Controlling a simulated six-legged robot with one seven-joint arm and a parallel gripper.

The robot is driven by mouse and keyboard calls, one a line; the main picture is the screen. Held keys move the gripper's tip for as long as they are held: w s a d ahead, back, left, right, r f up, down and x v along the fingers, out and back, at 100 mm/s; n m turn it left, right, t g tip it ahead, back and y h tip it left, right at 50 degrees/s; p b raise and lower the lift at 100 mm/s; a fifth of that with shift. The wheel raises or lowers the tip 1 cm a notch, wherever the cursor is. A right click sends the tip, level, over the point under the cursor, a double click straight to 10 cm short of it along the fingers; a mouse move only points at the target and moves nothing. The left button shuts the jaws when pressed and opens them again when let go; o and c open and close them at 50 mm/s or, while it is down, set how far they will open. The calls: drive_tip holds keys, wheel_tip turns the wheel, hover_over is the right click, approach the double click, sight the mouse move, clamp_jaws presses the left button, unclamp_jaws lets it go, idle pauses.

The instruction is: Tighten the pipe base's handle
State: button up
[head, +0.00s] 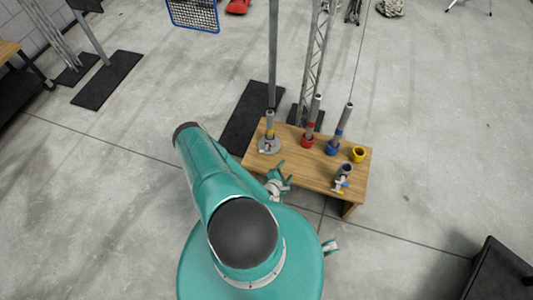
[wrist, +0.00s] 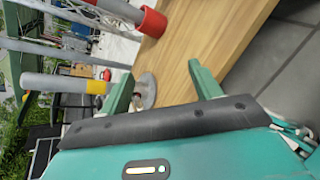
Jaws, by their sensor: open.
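The pipe base (head: 270,150) is a grey round disc at the left end of the wooden table in the head view. A grey pipe with a yellow band (head: 269,130) stands upright in it. My gripper (head: 286,175) is open and empty, just in front of the base and to its right, near the table's front edge. In the wrist view my gripper (wrist: 165,78) has its two green fingers wide apart. The disc of the base (wrist: 149,88) shows beyond and partly behind the left finger, with its pipe (wrist: 60,84) pointing left. The handle is too small and covered to make out clearly.
On the table (head: 315,172) stand a red base (head: 308,140) and a blue base (head: 333,148) with pipes, a yellow ring (head: 358,154) and a grey fitting with yellow parts (head: 343,178). Tall metal poles rise behind. The floor to the right is mostly clear.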

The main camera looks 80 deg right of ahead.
drive_tip(key=s+a+f+m+g+y, duration=0.25)
drive_tip(key=a+m+y, duration=0.2)
drive_tip(key=a, duration=0.25)
drive_tip(key=s+a+f+m+g+y, duration=0.25)
drive_tip(key=a+m+y, duration=0.2)
drive_tip(key=a, duration=0.25)
drive_tip(key=w+a+f+m+t+y, duration=0.2)
drive_tip(key=w+f+m+t, duration=0.15)
drive_tip(key=w, duration=0.75)
drive_tip(key=w+a+f+m+t+y, duration=0.25)
drive_tip(key=w+f+t, duration=0.2)
drive_tip(key=w, duration=0.65)
drive_tip(key=w+d+r+m+t+h, duration=0.2)
drive_tip(key=w+d+t+h, duration=0.1)
drive_tip(key=w+d+h, duration=0.5)
drive_tip(key=m+g+h, duration=0.4)
drive_tip(key=g+h, duration=0.2)
drive_tip(key=h, duration=0.1)
approach(264, 151)
drive_tip(key=x, duration=1.1)
drive_tip(key=shift+s+d, duration=0.15)
drive_tip(key=shift+s, duration=0.05)
